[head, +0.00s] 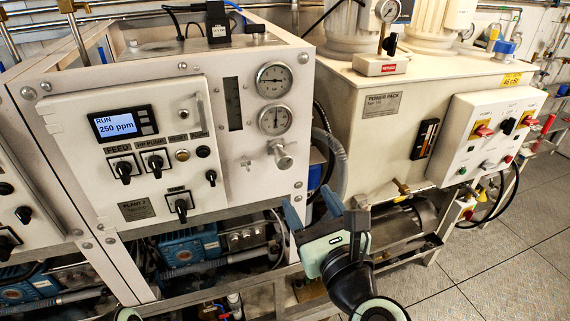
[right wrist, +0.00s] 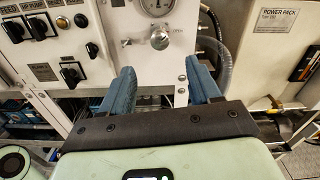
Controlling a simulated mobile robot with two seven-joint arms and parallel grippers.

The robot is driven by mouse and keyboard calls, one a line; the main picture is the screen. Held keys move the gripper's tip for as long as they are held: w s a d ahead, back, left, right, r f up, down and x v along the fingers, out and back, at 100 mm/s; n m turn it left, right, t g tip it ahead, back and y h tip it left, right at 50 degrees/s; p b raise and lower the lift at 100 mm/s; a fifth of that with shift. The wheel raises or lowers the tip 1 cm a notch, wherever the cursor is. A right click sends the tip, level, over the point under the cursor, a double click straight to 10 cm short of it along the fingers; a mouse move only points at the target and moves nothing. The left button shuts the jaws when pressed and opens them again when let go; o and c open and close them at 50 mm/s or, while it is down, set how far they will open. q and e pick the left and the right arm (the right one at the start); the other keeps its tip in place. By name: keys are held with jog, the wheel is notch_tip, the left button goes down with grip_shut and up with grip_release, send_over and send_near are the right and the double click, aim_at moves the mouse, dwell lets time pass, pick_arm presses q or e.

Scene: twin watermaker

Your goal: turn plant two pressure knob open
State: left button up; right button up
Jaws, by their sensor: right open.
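The plant two panel is a white cabinet front with a plate reading PLANT 2 (head: 137,210). Its pressure knob (head: 283,158) is a silver metal knob below two round gauges, at the panel's right side. The knob also shows in the right wrist view (right wrist: 159,39), top centre, beyond the fingertips. My right gripper (head: 311,205) is open and empty, below and a little right of the knob, apart from it. Its two blue fingers (right wrist: 160,72) point toward the panel with a wide gap between them.
The upper gauge (head: 274,80) and lower gauge (head: 275,119) sit above the knob. Black switches (head: 124,171) and a display reading 250 ppm (head: 117,125) are to the left. A grey hose (head: 333,150) runs right of the panel. The power pack (head: 390,130) stands further right. Floor (head: 500,260) is clear at lower right.

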aim_at(285, 163)
jog(key=p+x, duration=0.1)
jog(key=x, duration=1.2)
jog(key=shift+f, duration=0.1)
jog(key=c, duration=1)
